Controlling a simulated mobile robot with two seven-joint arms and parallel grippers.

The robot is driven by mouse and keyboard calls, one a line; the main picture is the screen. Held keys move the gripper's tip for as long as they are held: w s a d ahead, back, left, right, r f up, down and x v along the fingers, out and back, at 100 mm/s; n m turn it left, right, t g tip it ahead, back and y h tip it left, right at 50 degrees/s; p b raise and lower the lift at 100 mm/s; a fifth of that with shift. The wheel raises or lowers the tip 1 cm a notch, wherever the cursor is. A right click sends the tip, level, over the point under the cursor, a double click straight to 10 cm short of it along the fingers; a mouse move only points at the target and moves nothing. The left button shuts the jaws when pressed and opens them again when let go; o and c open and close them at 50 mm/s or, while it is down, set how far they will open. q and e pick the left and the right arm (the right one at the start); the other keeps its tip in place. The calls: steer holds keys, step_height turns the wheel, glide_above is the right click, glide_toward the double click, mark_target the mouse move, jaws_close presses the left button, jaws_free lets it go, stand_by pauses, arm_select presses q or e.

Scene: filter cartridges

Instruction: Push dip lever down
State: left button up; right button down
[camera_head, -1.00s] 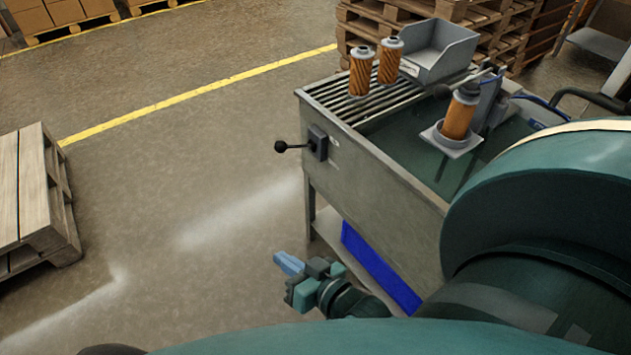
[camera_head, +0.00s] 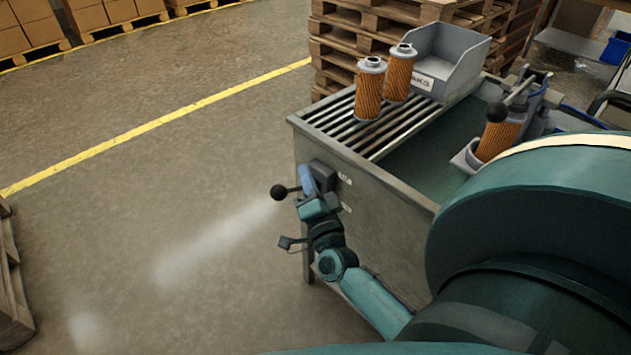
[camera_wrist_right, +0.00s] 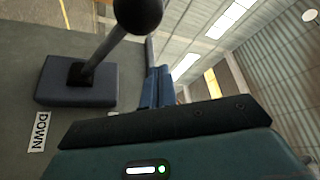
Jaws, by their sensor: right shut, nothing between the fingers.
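The dip lever (camera_head: 278,192) is a thin rod with a black ball knob, sticking out from a dark block (camera_head: 323,175) on the tank's end wall. My right gripper (camera_head: 306,180), with blue fingers, is shut and empty beside the lever, between knob and block in the head view. In the right wrist view the knob (camera_wrist_right: 138,14) and rod lie close to the shut fingers (camera_wrist_right: 155,88); I cannot tell whether they touch. A "DOWN" label (camera_wrist_right: 40,132) is by the lever's base (camera_wrist_right: 75,82). My left gripper is not in view.
Two orange filter cartridges (camera_head: 369,88) stand on the slatted rack of the tank (camera_head: 400,185), beside a grey bin (camera_head: 445,55). Another cartridge (camera_head: 497,138) sits in a holder over the tank, near a second black ball handle (camera_head: 497,112).

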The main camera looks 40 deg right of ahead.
mark_target(293, 191)
steer(key=shift+w+a+f+b, duration=0.1)
steer(key=shift+a+f+b, duration=0.05)
steer(key=shift+a+f, duration=0.35)
steer(key=shift+w+a+f+b, duration=0.15)
steer(key=shift+a+f, duration=0.15)
steer(key=shift+a, duration=0.3)
steer(key=shift+a+f, duration=0.3)
steer(key=shift+a, duration=0.25)
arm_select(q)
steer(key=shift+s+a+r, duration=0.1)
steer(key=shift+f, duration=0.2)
arm_select(e)
steer(key=shift+f, duration=0.15)
